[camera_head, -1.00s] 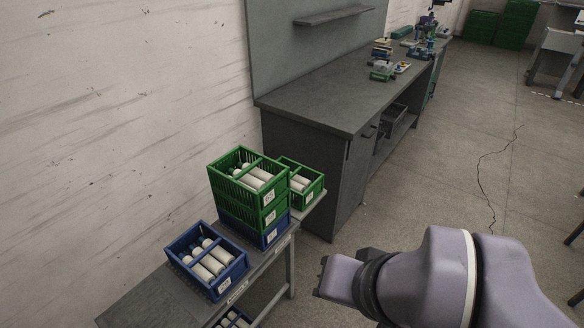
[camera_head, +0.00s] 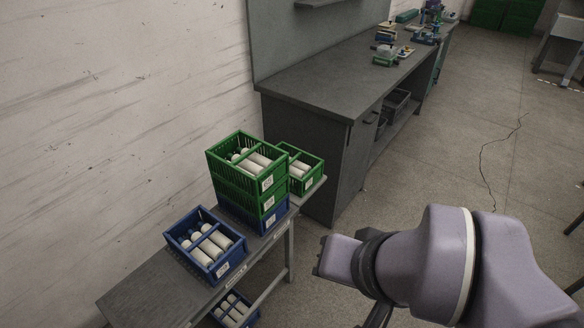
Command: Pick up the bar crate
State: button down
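Several open crates with white cylinders in them stand at the left, and I cannot tell which is the bar crate. A blue crate (camera_head: 232,265) sits alone on the near part of a low grey table. Behind it is a stack: a green crate on top (camera_head: 228,178), another green crate (camera_head: 235,201) under it, and a blue crate (camera_head: 240,219) at the bottom. A smaller green crate (camera_head: 309,184) stands to the right of the stack. Crossbars show over the open tops. My gripper is not in view; only my purple arm links show at lower right, apart from the crates.
The grey table (camera_head: 150,294) is bare at its near left end. Another blue crate (camera_head: 245,321) is partly visible on its lower shelf. A long grey workbench (camera_head: 305,95) with small items stands behind, along the wall. Open floor (camera_head: 440,170) lies to the right.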

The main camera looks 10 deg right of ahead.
aim_at(302, 177)
jog(key=i, duration=1.8)
